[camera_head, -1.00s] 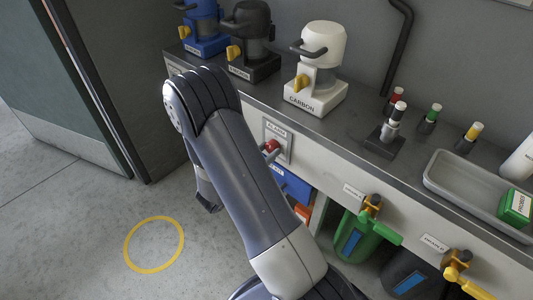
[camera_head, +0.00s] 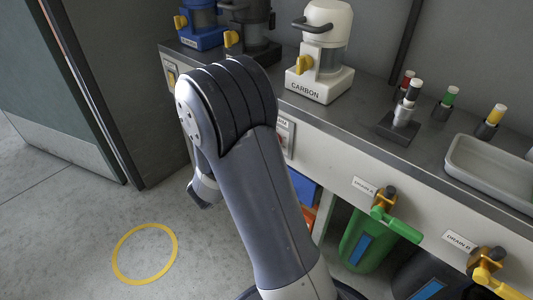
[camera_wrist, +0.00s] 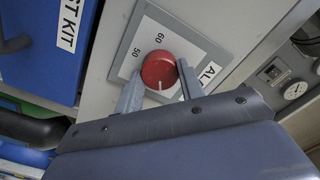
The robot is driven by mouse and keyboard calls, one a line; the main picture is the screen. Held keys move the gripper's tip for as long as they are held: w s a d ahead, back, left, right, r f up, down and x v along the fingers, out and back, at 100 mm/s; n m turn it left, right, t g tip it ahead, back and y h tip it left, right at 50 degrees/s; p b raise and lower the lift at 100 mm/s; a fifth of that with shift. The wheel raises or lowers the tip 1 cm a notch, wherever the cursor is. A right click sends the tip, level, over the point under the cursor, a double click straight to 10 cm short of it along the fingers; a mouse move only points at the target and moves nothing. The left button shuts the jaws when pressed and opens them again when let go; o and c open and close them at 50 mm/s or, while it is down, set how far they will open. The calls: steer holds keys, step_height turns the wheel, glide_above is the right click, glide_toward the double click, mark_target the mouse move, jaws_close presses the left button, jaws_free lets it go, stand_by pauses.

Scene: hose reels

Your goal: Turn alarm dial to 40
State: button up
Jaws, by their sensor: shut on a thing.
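The red alarm dial (camera_wrist: 158,70) is on a grey plate (camera_wrist: 200,47) with a pale face, in the wrist view. The numbers 60 and 50 show beside it, and a white mark on the knob points toward my gripper's body; the number at that mark is hidden. My gripper (camera_wrist: 159,77) has one finger on each side of the dial and is shut on it. In the head view my arm covers the dial, and only the right part of the alarm plate (camera_head: 286,136) shows.
A blue test kit box (camera_wrist: 42,45) is close on the left in the wrist view. The counter (camera_head: 350,128) above holds a white carbon unit (camera_head: 322,60), several bottles and a grey tray (camera_head: 490,180). Drain A (camera_head: 384,198) and Drain B (camera_head: 488,258) valves stick out at right.

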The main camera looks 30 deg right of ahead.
steer(key=shift+m+b, duration=3.35)
steer(key=shift+m, duration=2.55)
steer(key=o, duration=1)
steer(key=p+v, duration=0.3)
steer(key=v, duration=0.7)
steer(key=shift+a, duration=0.35)
steer(key=shift+s, duration=0.15)
